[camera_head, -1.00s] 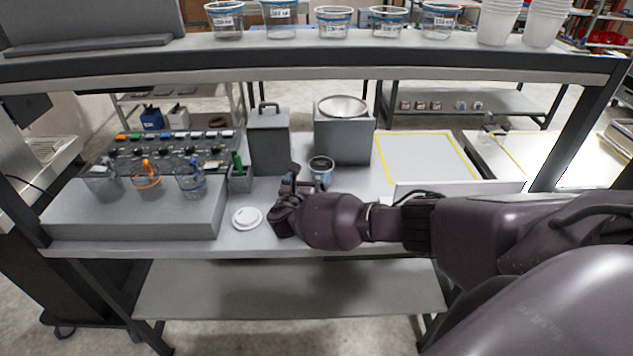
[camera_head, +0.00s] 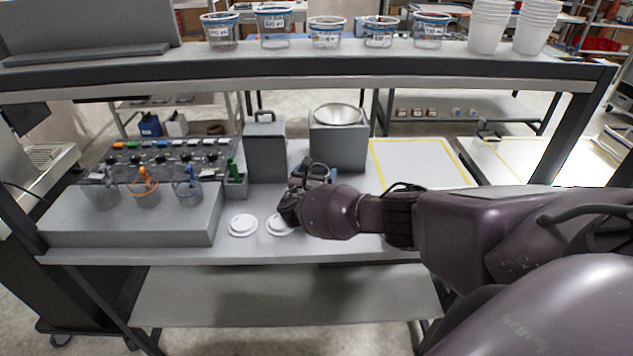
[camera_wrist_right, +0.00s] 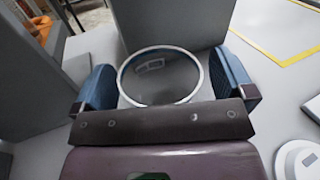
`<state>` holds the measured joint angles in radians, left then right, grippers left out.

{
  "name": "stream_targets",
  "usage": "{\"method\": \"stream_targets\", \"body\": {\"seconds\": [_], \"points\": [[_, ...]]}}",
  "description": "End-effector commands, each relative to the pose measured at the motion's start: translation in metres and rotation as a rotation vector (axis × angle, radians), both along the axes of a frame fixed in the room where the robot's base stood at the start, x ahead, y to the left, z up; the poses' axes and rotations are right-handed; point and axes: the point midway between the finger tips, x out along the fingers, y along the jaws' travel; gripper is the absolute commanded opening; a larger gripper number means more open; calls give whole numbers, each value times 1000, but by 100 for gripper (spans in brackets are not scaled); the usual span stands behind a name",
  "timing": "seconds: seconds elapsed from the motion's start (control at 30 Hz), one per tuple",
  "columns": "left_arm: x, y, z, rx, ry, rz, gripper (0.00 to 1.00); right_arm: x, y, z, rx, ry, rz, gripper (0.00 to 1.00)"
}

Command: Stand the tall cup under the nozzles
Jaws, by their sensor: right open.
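A cup with a pale rim (camera_wrist_right: 160,76) stands on the counter in the right wrist view, seen from above and empty-looking. My right gripper (camera_wrist_right: 164,80) is open, with one blue-padded finger on each side of the cup; I cannot tell whether the pads touch it. In the head view my right gripper (camera_head: 308,178) is at the cup's place, in front of the grey box with a round bowl top, and hides most of the cup. I cannot make out the nozzles clearly. My left gripper is not in view.
Two white lids (camera_head: 242,225) lie near the front edge. A handled grey box (camera_head: 266,150), a bowl-topped box (camera_head: 338,145) and a small bin with a green item (camera_head: 235,184) stand behind. Clear containers (camera_head: 188,190) sit at left. A shelf (camera_head: 400,68) crosses above.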

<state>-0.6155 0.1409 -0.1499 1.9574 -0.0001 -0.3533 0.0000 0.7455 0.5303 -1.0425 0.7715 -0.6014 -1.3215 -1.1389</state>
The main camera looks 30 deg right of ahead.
Motion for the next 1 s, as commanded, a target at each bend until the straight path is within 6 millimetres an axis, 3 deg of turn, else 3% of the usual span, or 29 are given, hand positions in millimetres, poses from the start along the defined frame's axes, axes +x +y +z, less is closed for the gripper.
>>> {"method": "stream_targets", "body": {"seconds": [0.43, 0.8, 1.0], "points": [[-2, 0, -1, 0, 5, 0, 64, 6, -8, 0, 1, -1, 1, 100], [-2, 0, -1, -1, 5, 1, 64, 6, -8, 0, 1, -1, 0, 47], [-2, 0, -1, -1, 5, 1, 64, 6, -8, 1, 1, -1, 0, 46]]}}
